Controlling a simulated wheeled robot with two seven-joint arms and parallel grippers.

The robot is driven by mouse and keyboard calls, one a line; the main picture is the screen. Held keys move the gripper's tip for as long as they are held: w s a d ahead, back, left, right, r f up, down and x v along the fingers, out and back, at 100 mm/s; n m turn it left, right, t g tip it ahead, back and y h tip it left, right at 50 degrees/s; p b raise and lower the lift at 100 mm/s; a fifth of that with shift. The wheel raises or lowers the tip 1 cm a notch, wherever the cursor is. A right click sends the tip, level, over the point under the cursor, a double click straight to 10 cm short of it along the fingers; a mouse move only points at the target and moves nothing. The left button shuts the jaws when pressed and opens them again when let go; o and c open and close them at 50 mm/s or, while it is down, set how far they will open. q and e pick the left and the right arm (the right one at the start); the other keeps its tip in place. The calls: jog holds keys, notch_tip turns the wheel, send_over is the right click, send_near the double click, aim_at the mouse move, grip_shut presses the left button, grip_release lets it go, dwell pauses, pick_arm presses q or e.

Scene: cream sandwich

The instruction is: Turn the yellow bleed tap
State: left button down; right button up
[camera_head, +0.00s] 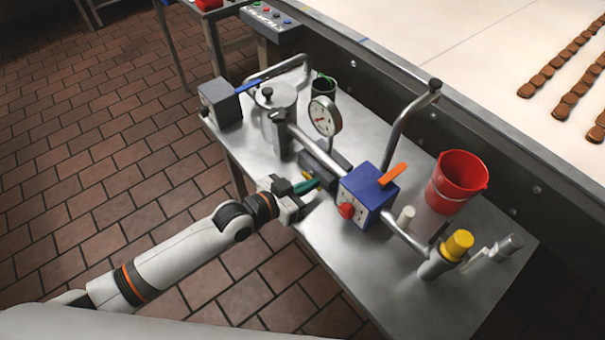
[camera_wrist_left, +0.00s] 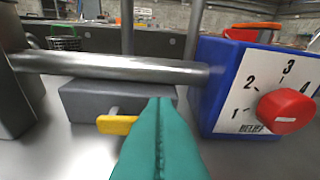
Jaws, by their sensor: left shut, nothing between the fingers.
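The yellow bleed tap (camera_wrist_left: 117,124) is a small yellow lever on a short stem at the front of a low grey block (camera_wrist_left: 85,102), under the steel pipe. In the head view only a bit of the yellow tap (camera_head: 308,176) shows behind the fingers. My left gripper (camera_head: 312,185) is shut and empty, with green fingers pointing toward the block. In the left wrist view its fingertips (camera_wrist_left: 160,103) are just right of the tap, in front of the block. I cannot tell whether they touch the tap. My right gripper is out of view.
A blue box (camera_head: 369,197) with a red knob (camera_head: 346,211) and orange lever stands right of the fingers. A gauge (camera_head: 324,116) and pipe rise behind. A red bucket (camera_head: 457,182) and yellow-capped fitting (camera_head: 457,245) are farther right. The steel table's front right (camera_head: 400,300) is clear.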

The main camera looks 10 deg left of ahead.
pick_arm(q)
notch_tip(320, 180, up, 5)
jog(key=p, duration=0.4)
jog(key=shift+w+f, duration=0.15)
jog(key=shift+f, duration=0.05)
jog(key=shift+s+a+f+b, duration=0.25)
jog(key=shift+s+a+b, duration=0.15)
jog(key=shift+s+a, duration=0.3)
jog(key=b+v, duration=0.1)
jog(key=v, duration=0.6)
jog(key=shift+a+r, duration=0.2)
jog(key=c, duration=2)
grip_release()
jog(key=shift+s+a+r, duration=0.1)
jog(key=shift+s+a, duration=0.1)
jog(key=shift+s, duration=0.15)
jog(key=o, duration=1.3)
jog(key=f+p, duration=0.1)
jog(key=a+f+p, duration=0.1)
jog(key=a+f+g+y+p, duration=0.1)
jog(key=shift+w, duration=0.3)
jog(key=o, duration=0.3)
jog(key=x, duration=1.1)
jog(key=shift+s+f, duration=0.15)
jog(key=shift+f, duration=0.15)
jog(key=shift+w+d+f, duration=0.2)
jog(key=shift+w+d, duration=0.05)
jog(key=shift+w, duration=0.05)
